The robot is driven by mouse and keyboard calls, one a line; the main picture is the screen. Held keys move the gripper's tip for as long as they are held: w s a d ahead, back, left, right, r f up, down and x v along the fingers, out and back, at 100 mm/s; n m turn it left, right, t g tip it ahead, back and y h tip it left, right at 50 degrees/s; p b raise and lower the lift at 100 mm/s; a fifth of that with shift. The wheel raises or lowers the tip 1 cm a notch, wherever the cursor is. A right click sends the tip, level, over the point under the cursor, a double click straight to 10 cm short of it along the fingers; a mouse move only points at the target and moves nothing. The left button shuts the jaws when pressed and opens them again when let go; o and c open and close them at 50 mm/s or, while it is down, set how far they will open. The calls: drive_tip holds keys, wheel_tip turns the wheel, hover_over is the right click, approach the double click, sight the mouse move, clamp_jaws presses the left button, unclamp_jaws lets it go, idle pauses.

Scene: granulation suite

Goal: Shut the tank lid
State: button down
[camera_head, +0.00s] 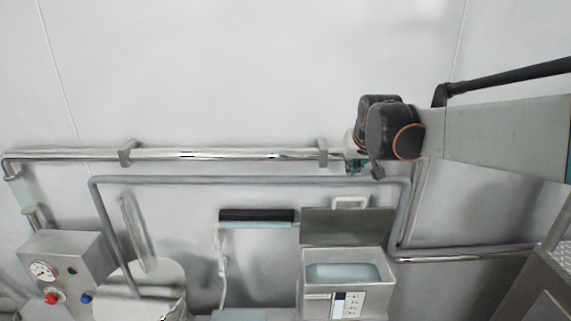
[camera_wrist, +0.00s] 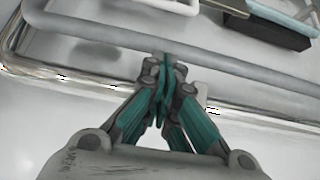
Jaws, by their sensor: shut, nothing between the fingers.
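The tank (camera_head: 345,298) is a rectangular metal box at the lower right of the head view, with a pale blue surface inside and a label on its front. Its lid (camera_head: 347,230) stands raised at the back of the opening, with a pale loop handle (camera_head: 350,201) on its top edge. The lid is open. My gripper (camera_head: 357,168) is above the lid, near the wall pipes and apart from the handle. In the wrist view its teal fingers (camera_wrist: 162,62) are shut and empty. A pale handle (camera_wrist: 178,5) shows at that view's top edge.
A grey pipe (camera_head: 250,181) and a shiny rail (camera_head: 220,154) run along the wall close to my gripper. A black-and-blue bar (camera_head: 256,215) is left of the lid. A control box (camera_head: 67,265) and a round vessel (camera_head: 145,285) stand at lower left.

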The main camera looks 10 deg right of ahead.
drive_tip(key=w+d+r+x, duration=0.1)
drive_tip(key=x, duration=0.9)
drive_tip(key=s, duration=0.1)
drive_tip(key=s+f+p, duration=0.1)
drive_tip(key=s+a+f, duration=0.1)
drive_tip(key=s, duration=0.1)
drive_tip(key=shift+p, duration=0.3)
drive_tip(key=shift+s+a, duration=0.1)
drive_tip(key=shift+s, duration=0.05)
